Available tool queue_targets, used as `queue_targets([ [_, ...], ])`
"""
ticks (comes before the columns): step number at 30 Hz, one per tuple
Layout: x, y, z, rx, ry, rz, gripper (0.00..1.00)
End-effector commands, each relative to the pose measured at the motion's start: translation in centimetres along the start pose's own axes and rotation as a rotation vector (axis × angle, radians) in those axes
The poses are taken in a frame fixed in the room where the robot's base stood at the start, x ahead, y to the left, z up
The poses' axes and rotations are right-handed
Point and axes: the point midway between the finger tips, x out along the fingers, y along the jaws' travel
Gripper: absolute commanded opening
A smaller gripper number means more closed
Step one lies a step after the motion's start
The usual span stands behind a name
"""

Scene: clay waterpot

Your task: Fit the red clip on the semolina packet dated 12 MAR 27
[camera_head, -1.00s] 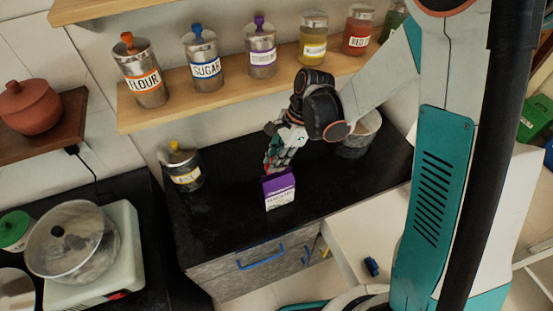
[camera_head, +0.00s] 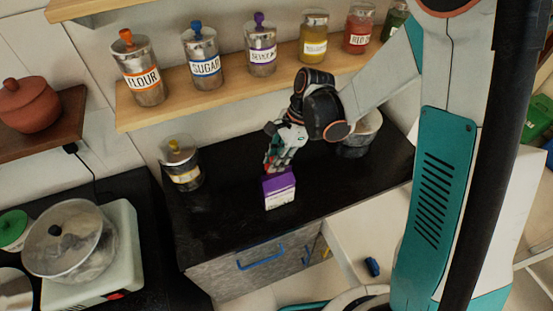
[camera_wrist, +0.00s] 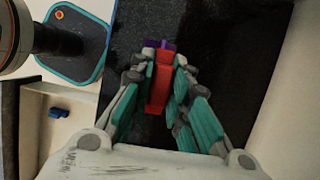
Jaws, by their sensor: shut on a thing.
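The semolina packet (camera_head: 279,190), purple above and white below, stands on the black worktop (camera_head: 225,215). Its printed date is too small to read. My gripper (camera_head: 276,163) is at the packet's top from above. In the wrist view my gripper (camera_wrist: 161,85) is shut on the red clip (camera_wrist: 159,82), which lies lengthwise between the fingers. The purple top of the packet (camera_wrist: 160,44) shows just past the clip's far end. The clip is at the packet's top edge; I cannot tell whether it grips the packet.
A yellow-knobbed jar (camera_head: 182,167) stands left of the packet, and a grey pot (camera_head: 361,133) stands behind my arm. A wooden shelf (camera_head: 230,92) with several jars runs above. A blue clip-like piece (camera_head: 372,267) lies at the lower right.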

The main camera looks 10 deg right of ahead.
Motion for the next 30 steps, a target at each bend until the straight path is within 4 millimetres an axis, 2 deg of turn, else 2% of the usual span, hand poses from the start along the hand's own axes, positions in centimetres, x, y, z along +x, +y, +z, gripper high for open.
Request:
queue_targets([
  [30, 1.1, 0.0, -0.5, 0.000, 0.000, 0.000, 0.05],
])
